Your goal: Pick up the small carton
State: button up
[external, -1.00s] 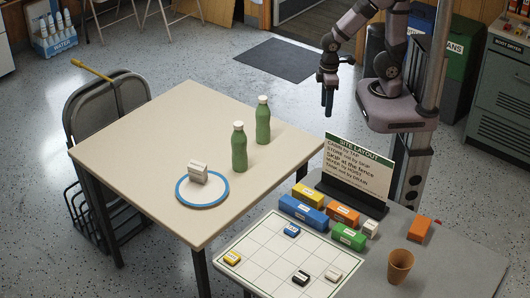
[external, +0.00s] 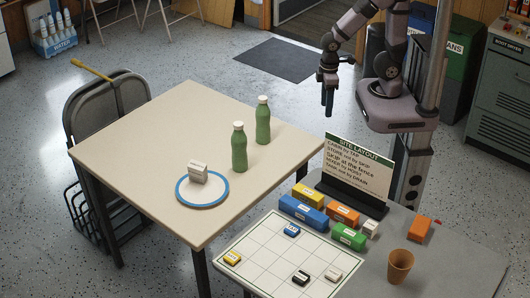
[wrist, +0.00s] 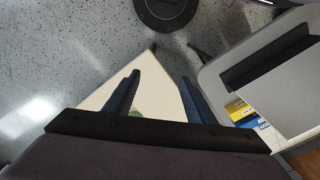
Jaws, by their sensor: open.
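The small carton (external: 197,172) is a pale grey-white box standing on a round white plate with a blue rim (external: 182,196). The plate lies on the beige table (external: 150,128) towards its front. My gripper (external: 328,107) hangs pointing down, beyond the right side of the beige table and well away from the carton. In the wrist view my gripper (wrist: 157,95) has its two fingers apart with nothing held between them. The carton does not show in the wrist view.
Two green bottles (external: 239,148) (external: 263,121) stand on the beige table between my gripper and the carton. The grey table (external: 455,262) at front right holds a sign (external: 357,165), coloured blocks, a grid board and a brown cup (external: 400,266). The beige table's left part is clear.

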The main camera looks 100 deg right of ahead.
notch_tip(320, 180, up, 5)
jog(key=w+n+t+h+b, duration=0.1)
jog(key=w+n+h+b, duration=0.25)
jog(key=w+n, duration=0.8)
jog(key=n+t+h+b, duration=0.4)
jog(key=n+t+b, duration=0.55)
jog(key=n, duration=1.15)
send_over(204, 169)
jog(key=s+a+p, duration=0.1)
jog(key=s+a, duration=0.1)
jog(key=s, duration=0.1)
jog(key=t, duration=0.1)
jog(key=f, duration=1.4)
jog(key=shift+w+d, duration=0.1)
jog(key=shift+d, duration=0.1)
jog(key=shift+f, duration=0.35)
jog(key=shift+p+x, duration=0.85)
jog(key=shift+x, duration=2.75)
jog(key=shift+d, duration=0.1)
jog(key=shift+c, duration=0.3)
